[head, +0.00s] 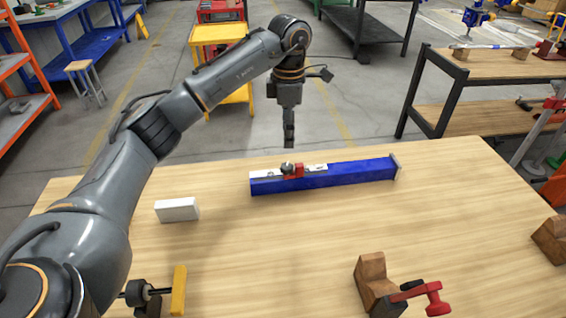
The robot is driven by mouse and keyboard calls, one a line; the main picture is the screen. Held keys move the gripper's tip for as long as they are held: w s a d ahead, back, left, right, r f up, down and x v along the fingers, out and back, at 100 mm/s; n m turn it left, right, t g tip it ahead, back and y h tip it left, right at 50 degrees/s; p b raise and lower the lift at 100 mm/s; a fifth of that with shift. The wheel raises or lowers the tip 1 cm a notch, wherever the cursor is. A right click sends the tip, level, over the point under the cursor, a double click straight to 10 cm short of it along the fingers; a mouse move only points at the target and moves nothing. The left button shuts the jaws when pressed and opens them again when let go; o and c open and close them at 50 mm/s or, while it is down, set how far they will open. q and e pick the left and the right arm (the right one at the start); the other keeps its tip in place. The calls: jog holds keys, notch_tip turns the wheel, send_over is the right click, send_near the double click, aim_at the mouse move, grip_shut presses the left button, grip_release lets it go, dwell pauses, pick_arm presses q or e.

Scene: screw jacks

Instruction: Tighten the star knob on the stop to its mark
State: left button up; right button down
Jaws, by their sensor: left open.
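A red stop (299,171) sits on a long blue beam (345,175) that lies on the wooden table. A small dark star knob (287,168) shows at the stop's left side; its lobes and its mark are too small to make out. A pale strip (316,168) runs along the top of the beam. My left gripper (289,146) points straight down, above and apart from the stop in the picture. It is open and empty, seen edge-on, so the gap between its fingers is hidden. My right gripper is not in view.
A white block (177,210) lies left of the beam. A yellow-handled clamp (178,290) is at the front left. A wooden block (372,282) and a red-handled tool (430,297) are at the front right. The table's middle is clear.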

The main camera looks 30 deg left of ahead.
aim_at(287, 166)
pick_arm(q)
notch_tip(287, 166, down, 10)
jog(key=shift+f+p, duration=0.2)
jog(key=shift+p, duration=0.3)
jog(key=c, duration=1.1)
jog(key=shift+m+b, duration=0.3)
jog(key=shift+m, duration=0.1)
jog(key=shift+c, duration=0.2)
jog(key=shift+m, duration=0.4)
jog(key=o, duration=1.1)
jog(key=shift+o, duration=0.2)
